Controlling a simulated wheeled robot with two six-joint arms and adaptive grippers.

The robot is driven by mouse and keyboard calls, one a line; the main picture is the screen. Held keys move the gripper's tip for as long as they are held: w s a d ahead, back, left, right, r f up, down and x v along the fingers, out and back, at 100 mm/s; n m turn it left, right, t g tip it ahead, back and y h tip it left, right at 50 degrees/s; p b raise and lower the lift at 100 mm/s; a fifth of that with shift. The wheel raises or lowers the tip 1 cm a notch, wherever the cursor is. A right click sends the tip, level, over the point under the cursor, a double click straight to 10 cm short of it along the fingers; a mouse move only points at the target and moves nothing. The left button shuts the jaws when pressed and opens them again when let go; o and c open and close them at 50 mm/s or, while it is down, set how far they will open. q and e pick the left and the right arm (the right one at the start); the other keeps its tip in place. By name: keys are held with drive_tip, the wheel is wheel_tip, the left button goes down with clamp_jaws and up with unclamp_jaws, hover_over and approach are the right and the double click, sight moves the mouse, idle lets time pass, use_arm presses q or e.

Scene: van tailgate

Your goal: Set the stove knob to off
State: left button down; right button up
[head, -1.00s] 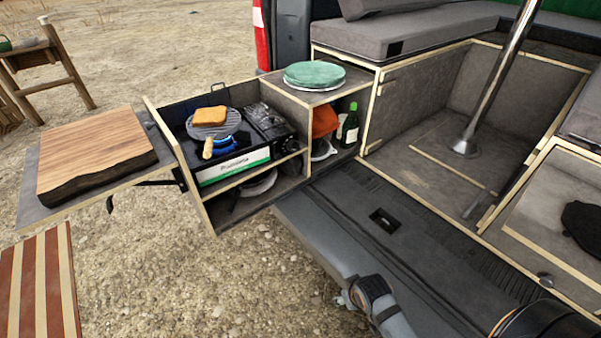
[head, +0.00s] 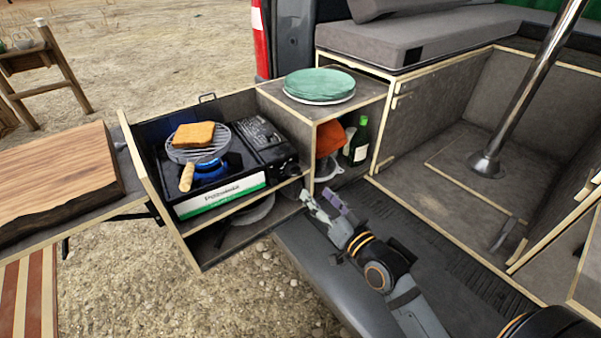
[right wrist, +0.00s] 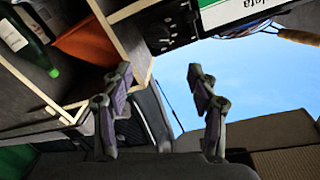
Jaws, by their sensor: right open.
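The portable gas stove (head: 222,196) sits on the upper shelf of the pull-out kitchen box in the head view. A blue flame (head: 211,170) burns under its grill rack, which has a slice of bread (head: 194,134) on it. The stove knob (head: 288,168) is on the dark right end of the stove's front; its setting is too small to read. My right gripper (head: 318,197) is open and empty, below and to the right of the knob, apart from it. In the right wrist view the open fingers (right wrist: 160,76) point toward the stove's dark front panel (right wrist: 165,22). My left gripper is out of view.
Right of the stove, a cubby holds an orange cloth (head: 330,138) and a green bottle (head: 359,142); green plates (head: 320,86) lie on top. A wooden divider (head: 312,150) stands between cubby and stove. A cutting board (head: 55,180) is at the left.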

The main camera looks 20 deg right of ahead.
sight(298, 174)
drive_tip(key=b+x, duration=0.1)
drive_tip(key=x, duration=0.7)
drive_tip(key=shift+w+f, duration=0.2)
drive_tip(key=shift+w, duration=0.15)
drive_tip(key=shift+w+f, duration=0.1)
drive_tip(key=shift+w, duration=0.45)
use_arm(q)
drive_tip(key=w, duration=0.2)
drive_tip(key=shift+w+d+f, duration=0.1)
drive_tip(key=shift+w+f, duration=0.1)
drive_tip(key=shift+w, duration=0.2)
use_arm(e)
drive_tip(key=shift+s+a, duration=0.1)
drive_tip(key=shift+c, duration=0.5)
drive_tip(key=c, duration=1.1)
drive_tip(key=shift+o, duration=0.2)
